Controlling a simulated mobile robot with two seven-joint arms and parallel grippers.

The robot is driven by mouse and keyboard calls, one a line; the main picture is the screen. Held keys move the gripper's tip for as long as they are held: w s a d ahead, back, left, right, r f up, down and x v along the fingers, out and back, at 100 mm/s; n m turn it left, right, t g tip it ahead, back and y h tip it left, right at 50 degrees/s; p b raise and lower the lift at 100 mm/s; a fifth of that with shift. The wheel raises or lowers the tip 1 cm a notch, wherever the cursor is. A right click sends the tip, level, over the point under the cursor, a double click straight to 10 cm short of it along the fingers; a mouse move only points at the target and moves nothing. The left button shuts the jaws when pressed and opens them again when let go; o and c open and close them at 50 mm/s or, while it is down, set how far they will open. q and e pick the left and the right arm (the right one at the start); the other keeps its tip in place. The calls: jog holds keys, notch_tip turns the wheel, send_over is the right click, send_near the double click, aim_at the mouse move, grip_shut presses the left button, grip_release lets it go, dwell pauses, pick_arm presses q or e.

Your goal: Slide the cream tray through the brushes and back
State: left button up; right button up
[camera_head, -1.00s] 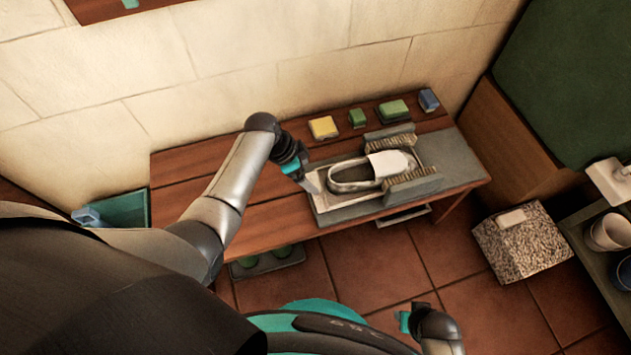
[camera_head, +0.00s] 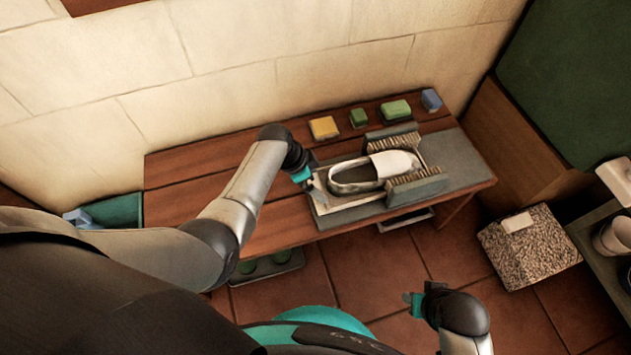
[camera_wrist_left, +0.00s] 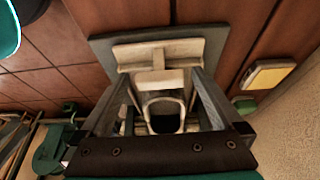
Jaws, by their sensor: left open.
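The cream tray (camera_head: 322,205) lies on a grey base on the wooden bench, its left end clear of the brushes. It carries a pale shoe (camera_head: 402,163) with a dark opening. The shoe's toe half lies between the back brush (camera_head: 390,140) and the front brush (camera_head: 418,186). My left gripper (camera_head: 312,187) is open at the tray's left end. In the left wrist view its spread fingers (camera_wrist_left: 160,75) frame the tray's raised cross-piece (camera_wrist_left: 158,56); contact is unclear. My right gripper (camera_head: 414,303) is low at the front, over the floor, its jaws too small to read.
Yellow (camera_head: 324,127), green (camera_head: 396,110) and blue (camera_head: 431,99) blocks line the bench's back edge by the wall. The bench (camera_head: 200,205) is bare to the left. A speckled block (camera_head: 525,250) stands on the floor at right, beside a shelf with cups.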

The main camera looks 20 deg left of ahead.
pick_arm(q)
jog(key=shift+c, duration=0.4)
grip_shut()
dwell(0.5)
